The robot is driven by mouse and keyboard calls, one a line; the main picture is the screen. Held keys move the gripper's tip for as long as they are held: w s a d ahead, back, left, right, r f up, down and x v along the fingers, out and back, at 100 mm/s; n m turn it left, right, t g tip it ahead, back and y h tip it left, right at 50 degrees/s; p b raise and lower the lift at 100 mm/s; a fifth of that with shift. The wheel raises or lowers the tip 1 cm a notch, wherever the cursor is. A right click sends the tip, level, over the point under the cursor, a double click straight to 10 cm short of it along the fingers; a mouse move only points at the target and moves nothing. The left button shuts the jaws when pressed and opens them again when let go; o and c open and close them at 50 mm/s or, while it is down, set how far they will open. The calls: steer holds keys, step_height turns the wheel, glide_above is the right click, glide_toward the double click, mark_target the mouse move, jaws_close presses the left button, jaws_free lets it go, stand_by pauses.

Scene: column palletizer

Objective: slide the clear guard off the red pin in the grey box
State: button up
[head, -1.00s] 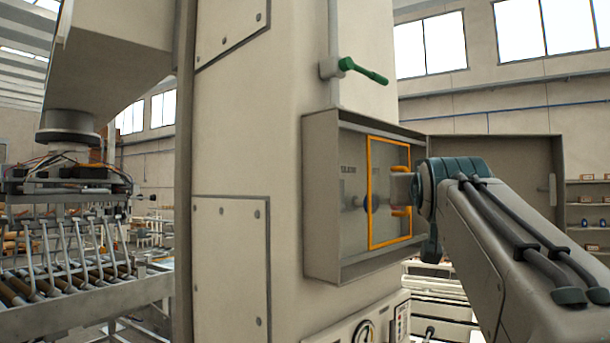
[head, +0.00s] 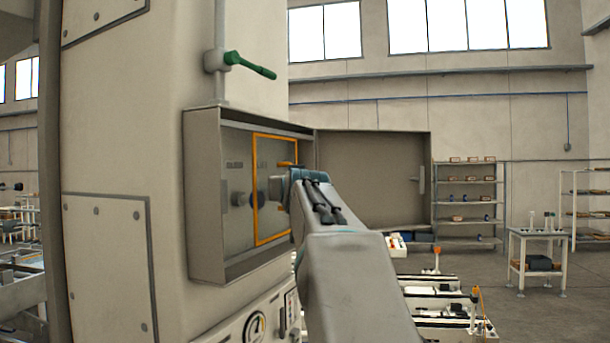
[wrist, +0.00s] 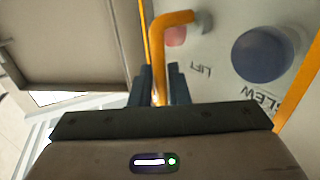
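The grey box (head: 205,268) stands open on the machine column in the head view. The clear guard (head: 255,240) shows as an orange-edged frame over the right part of the box. Its orange handle (wrist: 157,50) runs up between my fingers in the wrist view and bends right at the top. The red pin (wrist: 177,36) is behind the handle, above the word LIFT, and is partly covered. My gripper (wrist: 162,75) has its fingers close on both sides of the handle and looks shut on it. In the head view my arm hides the fingertips.
A dark blue round knob (wrist: 262,53) labelled SLEW sits beside the pin; it also shows in the head view (head: 240,199). The box door (head: 370,175) is swung open to the right. A green lever (head: 250,66) sticks out above the box. Shelves (head: 468,200) stand farther back.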

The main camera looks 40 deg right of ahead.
mark_target(264, 189)
jaws_close()
steer(key=s+a+b, duration=0.3)
steer(key=a, duration=0.3)
steer(key=shift+s+a+b, duration=0.25)
steer(key=shift+a+b, duration=0.1)
steer(key=shift+b, duration=0.05)
jaws_free()
steer(key=shift+s, duration=0.15)
